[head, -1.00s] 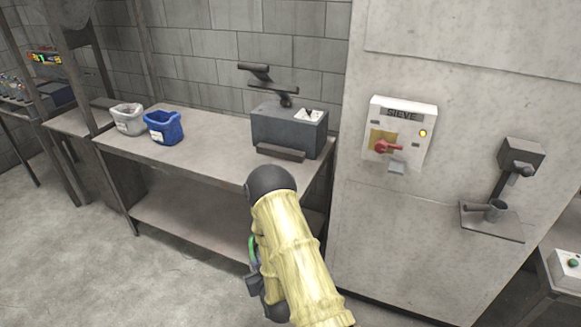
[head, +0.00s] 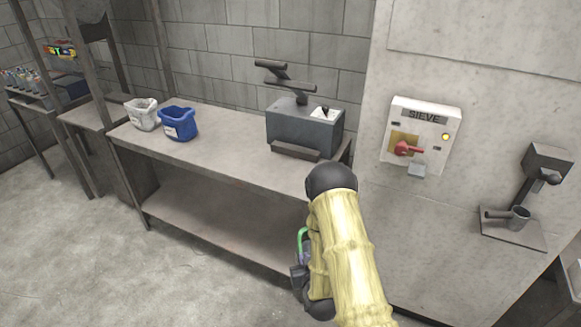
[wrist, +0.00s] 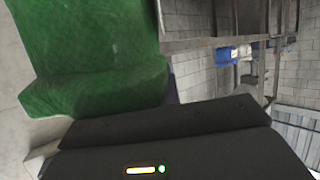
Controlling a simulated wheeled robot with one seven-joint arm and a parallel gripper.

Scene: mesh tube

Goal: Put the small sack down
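The small sack is green cloth and fills the upper left of the wrist view (wrist: 90,50), right against the dark front of my gripper (wrist: 165,110). My gripper appears shut on it, though the fingertips are hidden behind the cloth. In the head view my arm hides most of the gripper (head: 299,275), and only a thin green edge of the sack (head: 301,240) shows. The gripper is in front of the bench (head: 225,160), near its right end, and the sack is clear of the bench top.
A white sack-like container (head: 143,115) and a blue one (head: 178,124) stand at the bench's left. A grey boxy machine (head: 300,130) stands at its right. The bench top between is bare. A wall with a SIEVE switch box (head: 420,135) rises on the right.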

